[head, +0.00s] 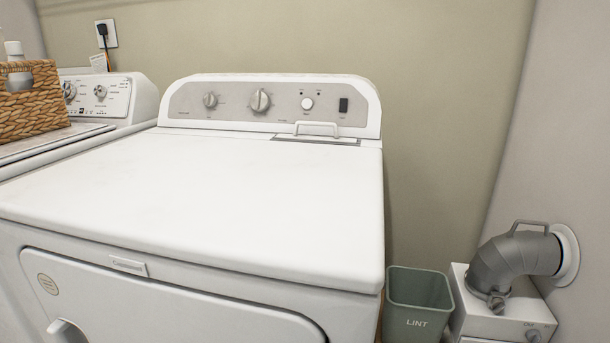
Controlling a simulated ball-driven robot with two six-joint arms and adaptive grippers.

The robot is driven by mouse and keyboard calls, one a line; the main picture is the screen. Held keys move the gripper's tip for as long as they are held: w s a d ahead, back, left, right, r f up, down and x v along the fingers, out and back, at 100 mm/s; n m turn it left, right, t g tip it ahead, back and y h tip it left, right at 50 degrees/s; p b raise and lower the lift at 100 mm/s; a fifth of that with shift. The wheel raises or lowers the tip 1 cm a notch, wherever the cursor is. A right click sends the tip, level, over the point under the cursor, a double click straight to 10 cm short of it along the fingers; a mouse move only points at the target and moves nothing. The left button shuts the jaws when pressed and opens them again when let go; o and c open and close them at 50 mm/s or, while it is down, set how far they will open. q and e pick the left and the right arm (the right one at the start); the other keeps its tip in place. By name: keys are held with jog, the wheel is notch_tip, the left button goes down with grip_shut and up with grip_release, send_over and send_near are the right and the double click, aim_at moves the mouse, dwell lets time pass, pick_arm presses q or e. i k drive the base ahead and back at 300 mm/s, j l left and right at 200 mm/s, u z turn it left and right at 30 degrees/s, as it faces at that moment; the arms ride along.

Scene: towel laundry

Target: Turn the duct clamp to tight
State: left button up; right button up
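A grey duct elbow (505,262) stands at the lower right, on top of a white box (493,318) and joined to a round wall flange (567,255). The duct clamp (497,300), a small grey band with a knob, sits at the elbow's lower end, close to the box top. Whether it is loose or tight cannot be told. A grey handle (529,224) arches over the elbow's upper end. Neither of my grippers shows in the head view.
A white dryer (200,200) fills the middle, with a control panel at its back. A green LINT bin (418,300) stands between the dryer and the white box. A second machine (110,95) with a wicker basket (33,100) is at the left. The dryer top is mostly clear.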

aim_at(497, 304)
jog(key=z, duration=1.35)
